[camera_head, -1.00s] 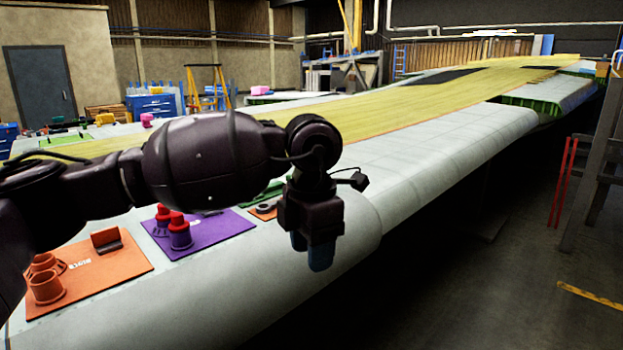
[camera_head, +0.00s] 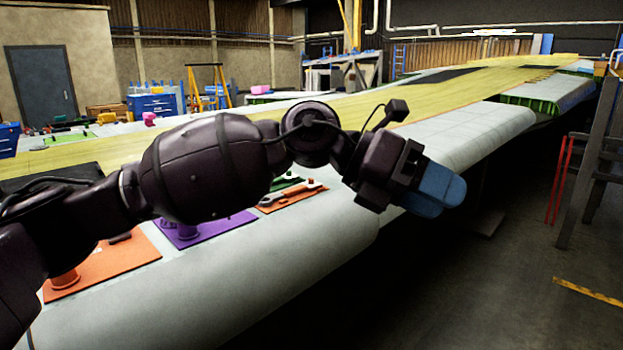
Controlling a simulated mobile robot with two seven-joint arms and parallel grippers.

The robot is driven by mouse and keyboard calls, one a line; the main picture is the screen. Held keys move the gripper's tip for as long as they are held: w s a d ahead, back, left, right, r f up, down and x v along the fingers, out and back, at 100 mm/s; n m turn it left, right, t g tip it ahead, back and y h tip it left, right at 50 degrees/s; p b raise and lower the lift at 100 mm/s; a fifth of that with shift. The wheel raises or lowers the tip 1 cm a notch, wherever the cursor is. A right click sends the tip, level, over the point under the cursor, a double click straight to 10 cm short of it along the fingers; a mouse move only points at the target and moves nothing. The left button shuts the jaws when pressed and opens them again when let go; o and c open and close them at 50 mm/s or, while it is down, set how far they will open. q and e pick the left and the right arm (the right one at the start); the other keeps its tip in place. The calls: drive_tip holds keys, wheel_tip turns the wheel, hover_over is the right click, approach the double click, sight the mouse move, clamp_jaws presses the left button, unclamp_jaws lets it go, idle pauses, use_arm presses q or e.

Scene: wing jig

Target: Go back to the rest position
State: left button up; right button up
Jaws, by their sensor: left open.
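My left arm comes in from the left over the wing jig. My left gripper (camera_head: 438,190) has blue fingertips and points right and slightly down, beyond the front edge of the pale wing surface (camera_head: 310,235). It is open, and I see nothing held between its fingers. My right gripper is not in view.
Under my arm lie an orange mat (camera_head: 125,262) with an orange part, a purple mat (camera_head: 215,230) and a small orange mat (camera_head: 290,197) with a wrench-like tool. A red rail (camera_head: 560,180) and grey stand are at right. The floor between (camera_head: 470,290) is clear.

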use_arm(q)
drive_tip(key=w+a+r+n+t+h, duration=0.2)
drive_tip(key=w+a+n+t+h, duration=0.7)
drive_tip(key=n, duration=0.6)
drive_tip(key=w+a+f+n+t+y, duration=0.2)
drive_tip(key=a+f+n+t+y, duration=0.45)
drive_tip(key=f+n, duration=0.4)
drive_tip(key=w+a+f+n+t+y, duration=0.3)
drive_tip(key=a+f+n+t+y, duration=0.4)
drive_tip(key=f+n, duration=0.35)
drive_tip(key=s+a+f+n+g+y, duration=0.1)
drive_tip(key=s+a+f+n+y, duration=0.35)
drive_tip(key=f, duration=0.55)
drive_tip(key=s+a+f+n+g+y, duration=0.1)
drive_tip(key=s+a+f+n, duration=0.35)
drive_tip(key=a+f, duration=0.4)
drive_tip(key=s+a+f+n+g+y, duration=0.1)
drive_tip(key=s+a+f+g, duration=0.1)
drive_tip(key=s+f, duration=0.6)
drive_tip(key=s+a+f+n+g+y, duration=0.2)
drive_tip(key=s+a+f+g, duration=0.1)
drive_tip(key=s+f, duration=0.5)
drive_tip(key=s+a, duration=0.1)
drive_tip(key=s, duration=0.2)
drive_tip(key=shift+s+a, duration=0.35)
drive_tip(key=shift+s, duration=0.05)
